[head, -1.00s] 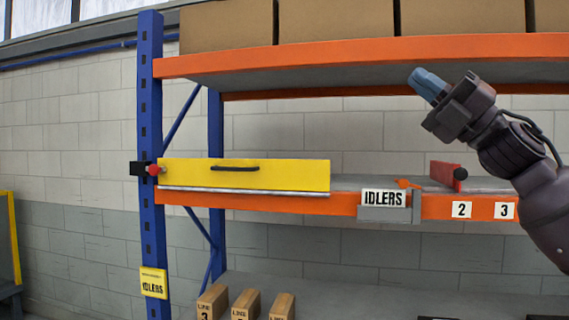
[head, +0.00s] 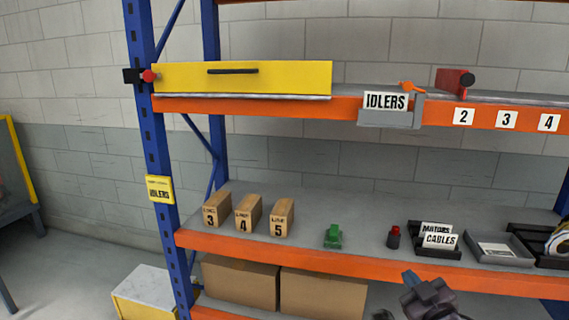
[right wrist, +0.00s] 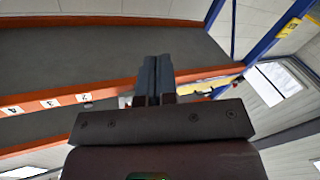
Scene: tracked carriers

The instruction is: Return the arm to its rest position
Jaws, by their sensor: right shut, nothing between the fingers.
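My right gripper (head: 410,281) shows at the bottom of the head view, in front of the lower shelf and the space under it. In the right wrist view its two blue-grey fingers (right wrist: 152,80) lie together, shut, with nothing between them. Most of my right arm is below the edge of the head view. My left gripper is not in view.
A blue-and-orange rack carries a yellow drawer front (head: 245,78) and a grey IDLERS bin (head: 390,118). Its lower shelf holds LINE boxes (head: 248,212), a green part (head: 333,236), a dark red-topped part (head: 393,238) and trays (head: 500,249). Cartons (head: 322,293) stand below.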

